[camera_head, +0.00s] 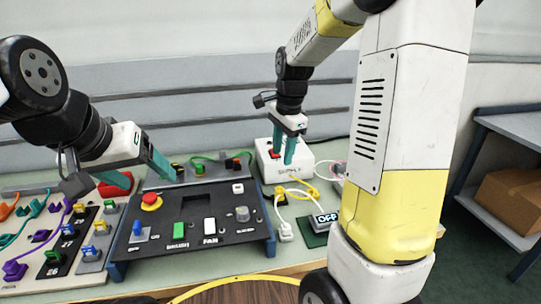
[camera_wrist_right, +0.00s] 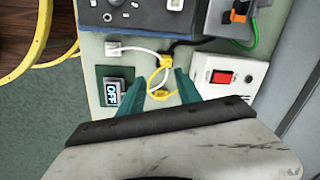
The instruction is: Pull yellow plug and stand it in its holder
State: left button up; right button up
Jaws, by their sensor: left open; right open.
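A small yellow plug-like piece (camera_wrist_right: 166,62) with a thin yellow loop of cable shows ahead of my right gripper (camera_wrist_right: 155,84) in the right wrist view. A second yellow bit (camera_wrist_right: 161,95) lies between the fingers in that picture. In the head view, the yellow piece (camera_head: 281,198) and cable (camera_head: 302,184) are near the white supply box (camera_head: 267,158). My right gripper (camera_head: 283,157) is open, above the box's front, apparently touching nothing. My left gripper (camera_head: 142,170) is open and empty over the black panel's left back. I cannot make out which part is the holder.
The black control panel (camera_head: 247,251) has a red button (camera_head: 151,201) and switches. A white plug (camera_head: 285,232) on a white cable lies beside a green pad with an OFF display (camera_head: 326,217). A board with coloured plugs (camera_head: 85,261) stands left. A shelf with a box is far right.

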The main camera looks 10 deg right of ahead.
aim_at(279, 188)
jog(key=w+f+m, duration=0.1)
jog(key=f, duration=0.4)
jog(key=w+f+m, duration=0.1)
jog(key=f, duration=0.4)
jog(key=w+f+m+g, duration=0.1)
jog(key=w+f, duration=0.1)
jog(key=f, duration=0.3)
jog(key=shift+d+f+m+h, duration=0.15)
jog(key=shift+m+h, duration=0.15)
jog(key=shift+m, duration=0.1)
grip_shut()
jog(key=shift+w, duration=0.1)
dwell(0.8)
jog(key=shift+r, duration=2.55)
